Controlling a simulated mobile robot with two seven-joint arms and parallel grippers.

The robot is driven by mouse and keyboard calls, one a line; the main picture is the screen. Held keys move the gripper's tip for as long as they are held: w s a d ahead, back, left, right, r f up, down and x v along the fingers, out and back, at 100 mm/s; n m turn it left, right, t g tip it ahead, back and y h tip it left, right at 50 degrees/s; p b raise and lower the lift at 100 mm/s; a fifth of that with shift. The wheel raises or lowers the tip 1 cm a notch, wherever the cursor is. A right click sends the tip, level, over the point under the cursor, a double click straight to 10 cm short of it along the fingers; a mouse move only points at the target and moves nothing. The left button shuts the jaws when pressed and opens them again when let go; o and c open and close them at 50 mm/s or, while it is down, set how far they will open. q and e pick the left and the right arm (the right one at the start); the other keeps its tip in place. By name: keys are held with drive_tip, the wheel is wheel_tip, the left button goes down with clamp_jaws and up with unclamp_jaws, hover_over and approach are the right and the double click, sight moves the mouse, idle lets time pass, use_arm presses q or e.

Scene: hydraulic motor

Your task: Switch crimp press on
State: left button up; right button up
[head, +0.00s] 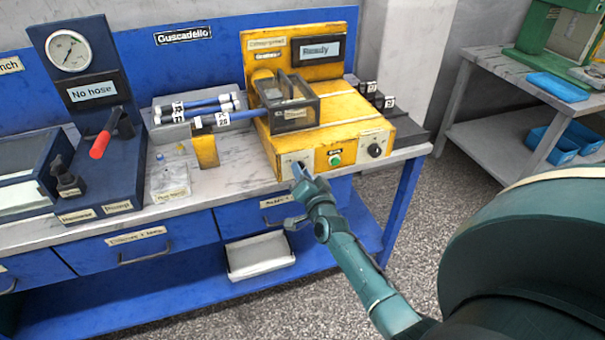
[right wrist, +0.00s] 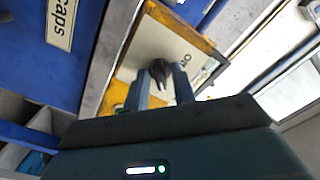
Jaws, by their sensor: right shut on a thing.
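The yellow crimp press (head: 346,118) stands on the right end of the blue workbench. Its upper display (head: 320,48) reads "Ready". Its front has a green button (head: 335,160) in the middle and a black knob (head: 375,150) on a white plate at the right. My right gripper (head: 299,172) is at the left white plate of the front. In the right wrist view, its fingers are closed around a black rotary switch (right wrist: 159,72) on a white plate (right wrist: 165,45) with partly hidden lettering. The switch's pointing direction is hard to tell. My left gripper is out of view.
Left of the press are hoses (head: 195,108), a yellow block (head: 205,151) and a gauge stand (head: 95,80) with a red-handled lever. Drawers (head: 140,248) lie below the bench edge. A grey table (head: 480,85) stands at the right, with bare floor between.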

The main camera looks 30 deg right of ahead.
drive_tip(key=shift+r, duration=0.15)
drive_tip(key=o, duration=0.7)
drive_tip(key=shift+w, duration=0.1)
drive_tip(key=v, duration=1.3)
drive_tip(key=shift+a, duration=0.1)
drive_tip(key=s+a+f+n+g+y, duration=0.2)
drive_tip(key=s+a+n, duration=0.3)
drive_tip(key=a, duration=0.1)
drive_tip(key=s+a+f+n+g+y+p, duration=0.1)
drive_tip(key=s+a+f+n+g+y, duration=0.1)
drive_tip(key=s+a+n, duration=0.3)
drive_tip(key=s+a+f+n+g+y, duration=0.2)
drive_tip(key=s+a+n+g+y, duration=0.1)
drive_tip(key=a, duration=0.4)
drive_tip(key=shift+s+f+n+p, duration=0.1)
drive_tip(key=shift+s+n+p, duration=0.3)
drive_tip(key=shift+s+n, duration=0.6)
